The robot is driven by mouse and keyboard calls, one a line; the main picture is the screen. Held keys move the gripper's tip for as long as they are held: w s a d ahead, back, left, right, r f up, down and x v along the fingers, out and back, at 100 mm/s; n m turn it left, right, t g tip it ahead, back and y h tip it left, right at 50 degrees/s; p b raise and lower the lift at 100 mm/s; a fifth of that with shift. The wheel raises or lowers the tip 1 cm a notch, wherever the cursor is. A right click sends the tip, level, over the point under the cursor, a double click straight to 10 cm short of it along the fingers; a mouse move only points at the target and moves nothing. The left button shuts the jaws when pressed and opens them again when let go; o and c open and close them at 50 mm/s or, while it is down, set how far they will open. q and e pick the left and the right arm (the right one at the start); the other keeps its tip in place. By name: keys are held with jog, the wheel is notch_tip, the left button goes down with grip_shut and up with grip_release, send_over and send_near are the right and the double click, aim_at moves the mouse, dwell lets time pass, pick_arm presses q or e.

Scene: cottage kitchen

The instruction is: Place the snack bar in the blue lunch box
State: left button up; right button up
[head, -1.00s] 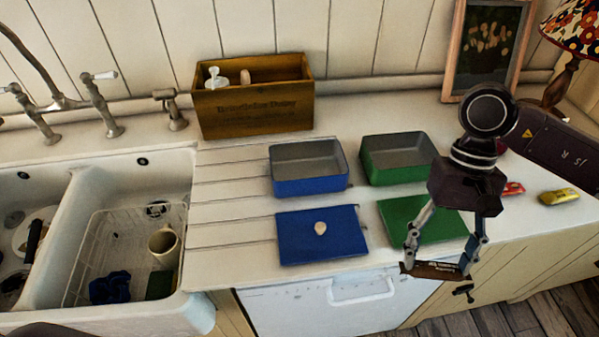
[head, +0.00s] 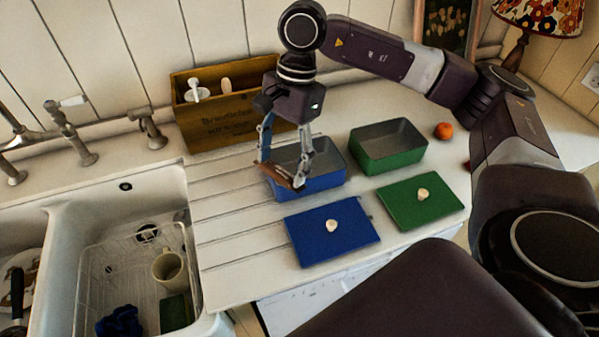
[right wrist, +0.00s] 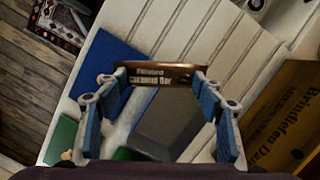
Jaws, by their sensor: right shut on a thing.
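The snack bar (head: 277,174) is brown with a printed wrapper. My right gripper (head: 282,178) is shut on it, with a fingertip at each end; the right wrist view also shows the bar (right wrist: 158,76). In the head view the bar overlaps the front left of the open blue lunch box (head: 325,183). It looks held above the box, but the exact height is hard to tell. The grey inside of the box (right wrist: 165,118) shows beyond the bar in the right wrist view, and no contents are visible. My left gripper is not in view.
A blue lid (head: 315,247) lies in front of the blue box. A green box (head: 401,159) and green lid (head: 402,210) are to the right. A wooden crate (head: 210,128) stands behind. The sink (head: 75,222) is left, and an orange fruit (head: 443,131) lies at the right.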

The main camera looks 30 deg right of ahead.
jog(key=w+d+r+m+h+p, duration=0.1)
jog(key=w+d+r+m, duration=0.35)
jog(key=m, duration=0.75)
jog(key=w+d+r+m+h+p, duration=0.25)
jog(key=d+m, duration=0.25)
jog(key=m, duration=0.7)
jog(key=shift+t+y, duration=0.35)
jog(key=shift+t, duration=0.05)
jog(key=f, duration=0.4)
jog(key=f+p, duration=0.1)
jog(key=f, duration=0.4)
jog(key=w+f+p, duration=0.1)
jog(key=f, duration=0.4)
jog(key=shift+d+f, duration=0.1)
notch_tip(320, 180, down, 4)
jog(key=shift+f+p, duration=0.1)
jog(key=shift+p, duration=0.7)
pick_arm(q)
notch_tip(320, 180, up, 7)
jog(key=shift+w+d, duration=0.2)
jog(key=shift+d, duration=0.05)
pick_arm(e)
jog(key=shift+f, duration=0.1)
jog(key=shift+f, duration=0.1)
jog(key=o, duration=1.1)
jog(key=shift+o, duration=0.2)
